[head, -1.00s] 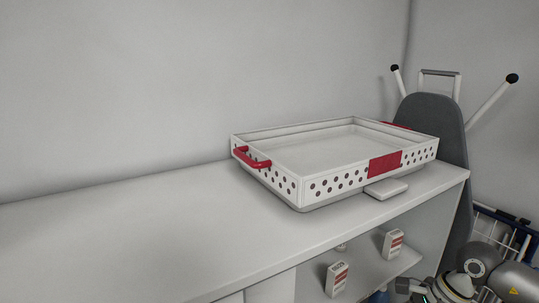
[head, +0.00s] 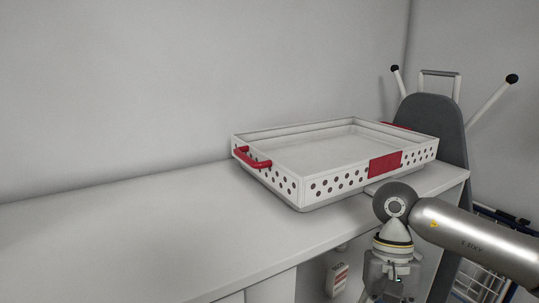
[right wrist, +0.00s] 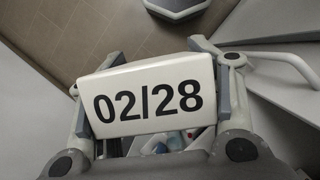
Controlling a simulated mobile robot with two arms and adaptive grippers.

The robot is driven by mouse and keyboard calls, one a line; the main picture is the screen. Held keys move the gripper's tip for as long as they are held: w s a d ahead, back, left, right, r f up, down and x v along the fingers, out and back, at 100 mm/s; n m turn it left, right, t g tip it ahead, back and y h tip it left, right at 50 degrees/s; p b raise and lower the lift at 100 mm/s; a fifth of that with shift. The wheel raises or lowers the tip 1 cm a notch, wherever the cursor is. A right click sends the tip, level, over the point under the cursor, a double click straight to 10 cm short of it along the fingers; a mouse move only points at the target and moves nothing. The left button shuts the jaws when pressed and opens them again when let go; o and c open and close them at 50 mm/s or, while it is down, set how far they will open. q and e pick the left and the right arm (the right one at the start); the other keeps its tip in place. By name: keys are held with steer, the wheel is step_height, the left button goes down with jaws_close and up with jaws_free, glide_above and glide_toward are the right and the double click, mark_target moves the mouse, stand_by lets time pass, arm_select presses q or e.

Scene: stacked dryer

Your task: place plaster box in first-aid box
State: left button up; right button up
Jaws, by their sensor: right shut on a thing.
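The first-aid box (head: 285,189) is a white, open, shallow box on the counter in the head view. It has dotted walls, red handles and a red panel, and its inside looks empty. My right gripper (head: 389,287) is below the counter top at the shelf opening, in front of and lower than the first-aid box. In the right wrist view, its two fingers (right wrist: 153,98) are shut on the sides of a white box marked 02/28, the plaster box (right wrist: 160,97). In the head view the held box is not clearly visible. My left gripper is out of view.
A small white box with red stripes (head: 337,279) stands on the shelf under the counter (head: 130,255). The counter's left side is clear. A dark ironing board (head: 437,122) stands at the right, with a wire basket (head: 487,262) beside it.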

steer(key=s+f, duration=0.1)
steer(key=f, duration=0.1)
steer(key=s+f+n, duration=0.1)
steer(key=f, duration=0.2)
steer(key=s+f+n, duration=0.1)
steer(key=s+f, duration=0.1)
steer(key=shift+a+f+h, duration=0.1)
steer(key=shift+f+h, duration=0.1)
steer(key=shift+h, duration=0.1)
steer(key=shift+f, duration=0.1)
